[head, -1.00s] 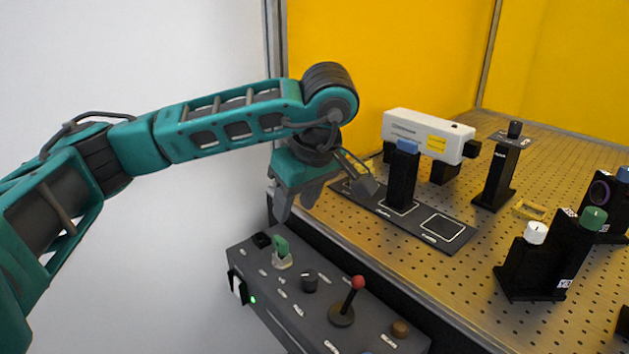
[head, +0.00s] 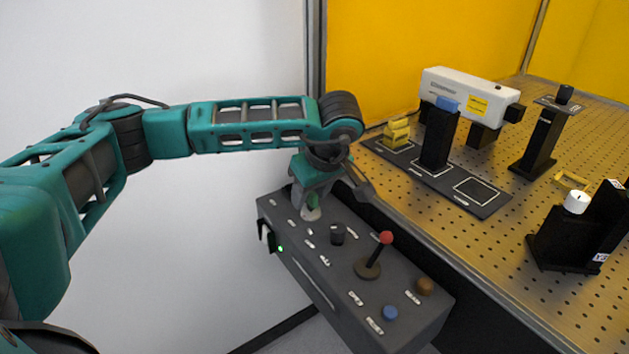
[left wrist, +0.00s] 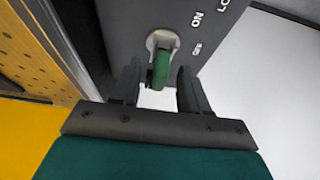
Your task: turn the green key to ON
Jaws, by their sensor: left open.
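The green key (head: 313,201) stands in its pale round base near the far left end of the grey control box (head: 345,275). In the left wrist view the green key (left wrist: 162,66) is seen close, with the printed word ON to its right. My left gripper (left wrist: 160,85) is open, with one finger on each side of the key and a visible gap on both sides. In the head view my left gripper (head: 312,190) is over the key and partly hides it. My right gripper is not in view.
The box also carries a black knob (head: 338,234), a red-tipped lever (head: 386,238), a blue button (head: 390,313) and a brown button (head: 424,286). The perforated optical table (head: 490,215) with a white laser unit (head: 465,95) lies to the right.

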